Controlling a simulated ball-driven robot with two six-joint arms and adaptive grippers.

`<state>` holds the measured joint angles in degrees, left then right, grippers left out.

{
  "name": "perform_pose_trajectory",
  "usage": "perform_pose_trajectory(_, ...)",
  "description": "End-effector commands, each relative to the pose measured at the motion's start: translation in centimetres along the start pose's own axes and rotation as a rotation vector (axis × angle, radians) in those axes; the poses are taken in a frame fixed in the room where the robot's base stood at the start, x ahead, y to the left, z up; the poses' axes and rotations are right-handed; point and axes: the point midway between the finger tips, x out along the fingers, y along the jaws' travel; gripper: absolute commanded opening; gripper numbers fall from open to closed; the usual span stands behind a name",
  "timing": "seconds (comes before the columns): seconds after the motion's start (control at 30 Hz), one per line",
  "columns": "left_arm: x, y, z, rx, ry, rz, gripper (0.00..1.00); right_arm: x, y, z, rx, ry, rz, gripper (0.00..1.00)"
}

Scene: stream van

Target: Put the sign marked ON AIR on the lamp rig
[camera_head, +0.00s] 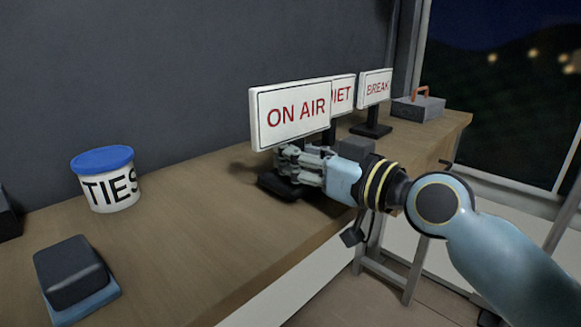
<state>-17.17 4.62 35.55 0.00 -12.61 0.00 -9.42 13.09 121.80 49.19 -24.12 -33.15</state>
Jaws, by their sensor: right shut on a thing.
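The white sign marked ON AIR (292,112) stands upright on the wooden counter, with red letters and a dark base (275,184). My right gripper (286,162) is shut on the sign's stand just below the panel. The gripper hides most of that stand. A second sign (343,95), partly covered by the ON AIR sign, shows the letters IET. A third sign marked BREAK (376,87) stands behind it on a black base. I cannot make out a lamp rig for certain. My left gripper is not in view.
A white tub marked TIES (107,182) with a blue lid stands on the counter (190,235) at left. A dark block on a blue base (72,275) is at the front left. A grey box with a red handle (418,104) is at the far end. The counter between is clear.

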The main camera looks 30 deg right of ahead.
Motion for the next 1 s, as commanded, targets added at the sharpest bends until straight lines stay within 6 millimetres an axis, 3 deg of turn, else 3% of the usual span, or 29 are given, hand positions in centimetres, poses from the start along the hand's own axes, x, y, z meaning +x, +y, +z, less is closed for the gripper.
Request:
perform_pose_trajectory(0.03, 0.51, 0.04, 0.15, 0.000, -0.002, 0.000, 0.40, 0.12, 0.01, 0.95, 0.003, 0.000, 0.001, 0.00)
perform_pose_trajectory(0.5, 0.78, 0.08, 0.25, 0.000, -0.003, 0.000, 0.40, 0.79, 0.02, 1.48, -0.001, 0.002, 0.000, 0.00)
perform_pose_trajectory(0.53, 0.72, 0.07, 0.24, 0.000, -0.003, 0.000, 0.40, 0.79, 0.02, 1.46, -0.001, 0.001, 0.000, 0.20)
perform_pose_trajectory(0.7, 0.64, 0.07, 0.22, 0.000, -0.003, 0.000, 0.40, 0.79, 0.03, 1.36, -0.001, 0.001, 0.000, 0.41)
perform_pose_trajectory(1.0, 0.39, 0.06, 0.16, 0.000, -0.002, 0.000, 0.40, 0.78, 0.03, 1.13, 0.000, 0.001, 0.000, 0.41)
